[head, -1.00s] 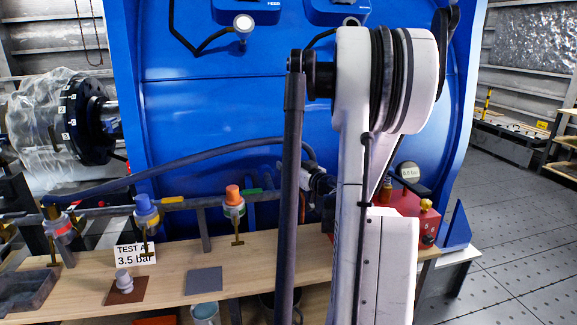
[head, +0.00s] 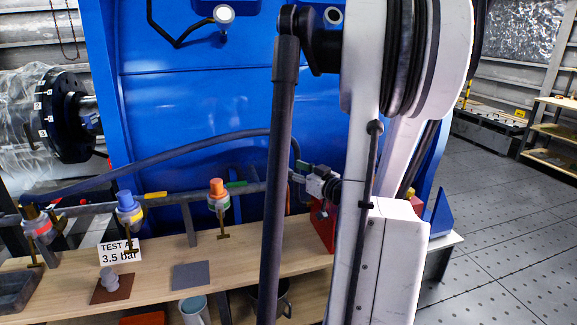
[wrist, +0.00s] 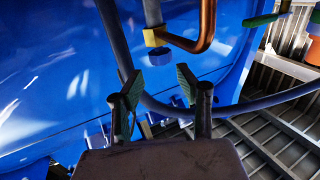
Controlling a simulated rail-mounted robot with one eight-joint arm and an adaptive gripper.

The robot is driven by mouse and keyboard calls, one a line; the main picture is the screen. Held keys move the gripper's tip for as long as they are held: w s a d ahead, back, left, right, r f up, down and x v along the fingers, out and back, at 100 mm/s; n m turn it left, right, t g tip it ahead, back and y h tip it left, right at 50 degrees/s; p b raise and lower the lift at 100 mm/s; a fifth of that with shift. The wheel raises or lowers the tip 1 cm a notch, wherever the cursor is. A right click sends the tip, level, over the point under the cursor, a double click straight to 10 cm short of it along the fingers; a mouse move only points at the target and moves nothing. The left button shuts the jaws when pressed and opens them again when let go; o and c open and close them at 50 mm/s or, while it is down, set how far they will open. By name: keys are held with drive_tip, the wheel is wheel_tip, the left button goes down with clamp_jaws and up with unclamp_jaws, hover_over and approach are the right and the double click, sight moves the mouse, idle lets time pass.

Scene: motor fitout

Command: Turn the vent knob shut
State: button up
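My gripper (head: 318,180) shows small beside my arm in the head view, in front of the blue housing. In the wrist view its two green-padded fingers (wrist: 158,85) are apart, with nothing held between them. Beyond the fingertips is a blue round cap or knob (wrist: 161,56) on a brass fitting (wrist: 155,38) with a copper pipe (wrist: 203,35); it is apart from the fingers. I cannot tell whether this is the vent knob. The red box (head: 323,228), which carried a brass knob in the earlier view, is now mostly hidden behind my arm.
Orange-capped (head: 217,187) and blue-capped (head: 127,202) valves stand along a grey pipe above the wooden bench (head: 150,290). A "3.5 bar" sign (head: 120,253) stands there. A dark hose (wrist: 240,105) passes behind the fingers. Open floor (head: 490,230) lies at right.

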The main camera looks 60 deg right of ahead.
drive_tip(key=shift+o, duration=0.5)
drive_tip(key=shift+s, duration=0.15)
drive_tip(key=shift+o, duration=1.2)
drive_tip(key=shift+a+r, duration=0.1)
drive_tip(key=w+a+r+n+y+p, duration=0.4)
drive_tip(key=w+p, duration=0.1)
drive_tip(key=w, duration=0.1)
drive_tip(key=n+g+y+p, duration=0.2)
drive_tip(key=n+g+p, duration=0.4)
drive_tip(key=g+p, duration=0.95)
approach(278, 156)
drive_tip(key=shift+g, duration=0.75)
drive_tip(key=f, duration=0.3)
drive_tip(key=w+f, duration=0.1)
drive_tip(key=f, duration=0.2)
drive_tip(key=f+b, duration=0.1)
drive_tip(key=f, duration=0.2)
drive_tip(key=shift+w+d+f, duration=0.1)
drive_tip(key=shift+w+d, duration=0.05)
drive_tip(key=shift+w, duration=0.05)
